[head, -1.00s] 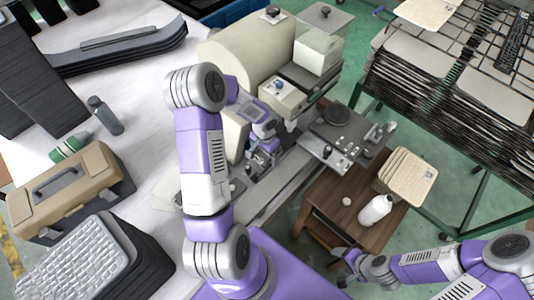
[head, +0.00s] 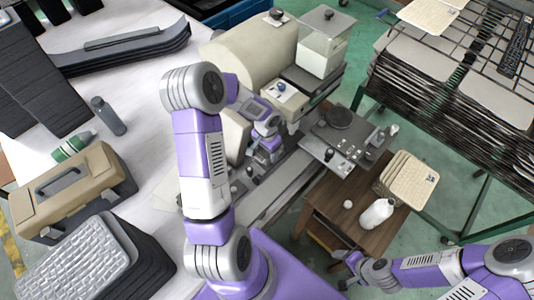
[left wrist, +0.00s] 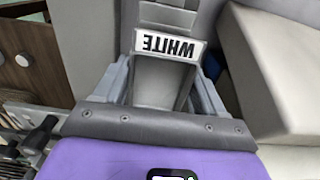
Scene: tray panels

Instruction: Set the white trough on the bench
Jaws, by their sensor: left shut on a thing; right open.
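My left gripper (head: 264,152) is down beside the cream machine, in front of its grey rail. In the left wrist view my left gripper (left wrist: 160,92) is shut on the trough (left wrist: 160,86), a grey-looking piece with a white label reading "WHITE", upside down in that view. In the head view the trough is mostly hidden by the gripper and I cannot make out its shape. The bench is probably the white-topped table (head: 150,180) on the left. My right gripper (head: 345,270) is open and empty, near the front edge of the small wooden table.
The cream machine (head: 245,48) with a clear-sided hopper (head: 318,52) stands close behind my left gripper. A white bottle (head: 377,213) stands on the wooden table (head: 335,205).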

